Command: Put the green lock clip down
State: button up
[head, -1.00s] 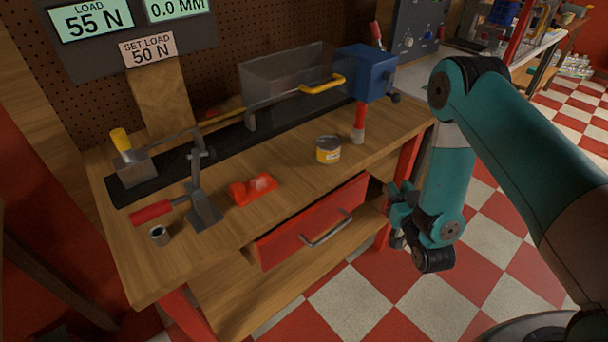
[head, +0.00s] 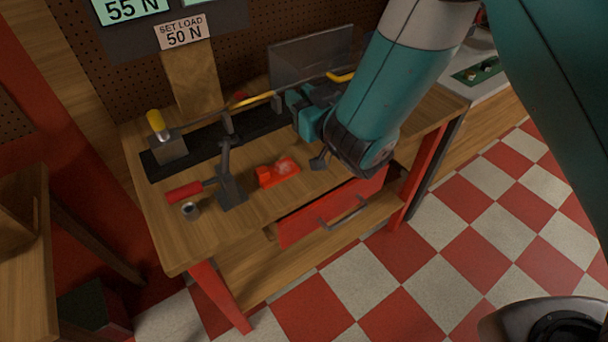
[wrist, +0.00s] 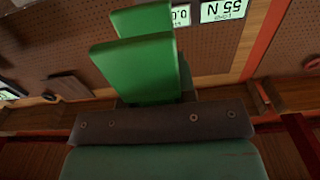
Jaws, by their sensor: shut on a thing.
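The green lock clip (wrist: 135,72) fills the upper middle of the wrist view as two bright green upright plates, one behind the other. It is in the grasp of my gripper, which is shut on it. In the head view my gripper (head: 303,112) is over the right-hand part of the workbench (head: 235,228), near the dark strip and the rod. The clip cannot be made out there. My arm hides part of the bench's right side, and I cannot tell the clip's height above the top.
On the bench stand a red-handled lever clamp (head: 230,188), a metal ring (head: 190,211), a red piece (head: 277,172) and a yellow-topped block (head: 165,143). A clear guard (head: 310,60) stands at the back. The red drawer (head: 330,212) is partly open.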

jog(key=shift+f+b, duration=5.35)
jog(key=shift+f, duration=3.75)
jog(key=shift+f, duration=0.2)
jog(key=o, duration=0.9)
jog(key=shift+r, duration=0.15)
